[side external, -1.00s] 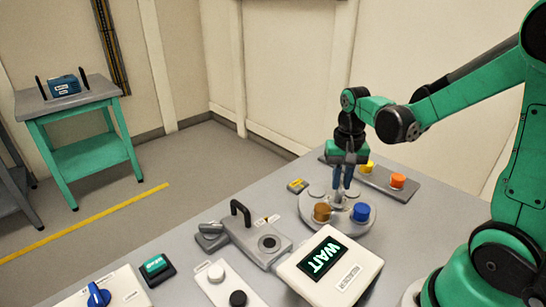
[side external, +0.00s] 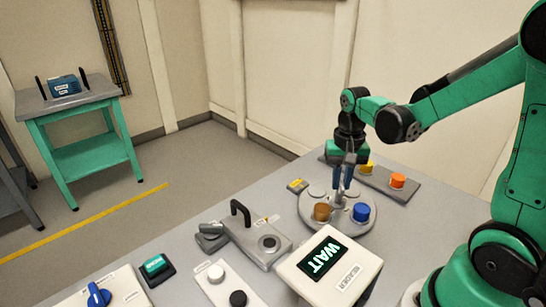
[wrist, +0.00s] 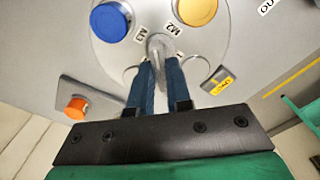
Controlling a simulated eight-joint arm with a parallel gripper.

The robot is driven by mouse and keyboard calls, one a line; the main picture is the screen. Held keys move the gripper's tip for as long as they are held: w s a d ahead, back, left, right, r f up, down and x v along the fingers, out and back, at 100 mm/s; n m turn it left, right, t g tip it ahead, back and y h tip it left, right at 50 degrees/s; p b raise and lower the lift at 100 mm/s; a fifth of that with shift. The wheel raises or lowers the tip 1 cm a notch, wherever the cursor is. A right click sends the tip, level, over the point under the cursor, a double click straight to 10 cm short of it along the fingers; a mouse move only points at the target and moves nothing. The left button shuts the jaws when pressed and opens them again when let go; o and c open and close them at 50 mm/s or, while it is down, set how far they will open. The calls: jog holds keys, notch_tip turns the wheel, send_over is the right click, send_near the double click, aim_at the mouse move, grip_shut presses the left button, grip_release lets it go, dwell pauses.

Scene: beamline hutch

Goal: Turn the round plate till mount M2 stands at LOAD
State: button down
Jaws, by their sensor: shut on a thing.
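The round plate (side external: 338,235) lies flat on the bench, with an ochre cylinder (side external: 321,212) and a blue cylinder (side external: 361,212) on it. In the wrist view the M2 label (wrist: 172,28) is beside the ochre cylinder (wrist: 195,10), and the M3 label (wrist: 139,34) is beside the blue one (wrist: 110,22). The yellow LOAD tag (wrist: 218,80) is off the plate's edge, near an empty round seat (wrist: 195,70), away from M2. My gripper (side external: 342,195) points down at the plate's middle, its blue fingers shut on the grey central handle (wrist: 160,46). The fingers hide part of the handle.
A grey tray (side external: 405,193) behind the plate holds a yellow cylinder (side external: 366,167) and an orange cylinder (side external: 397,180). A box reading WAIT (side external: 320,258) stands close in front of the plate. A grey fixture with a black handle (side external: 240,213) is to the left.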

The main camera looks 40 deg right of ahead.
jog(key=shift+m, duration=0.3)
jog(key=m, duration=1.2)
jog(key=shift+m, duration=2.5)
jog(key=c, duration=0.8)
grip_release()
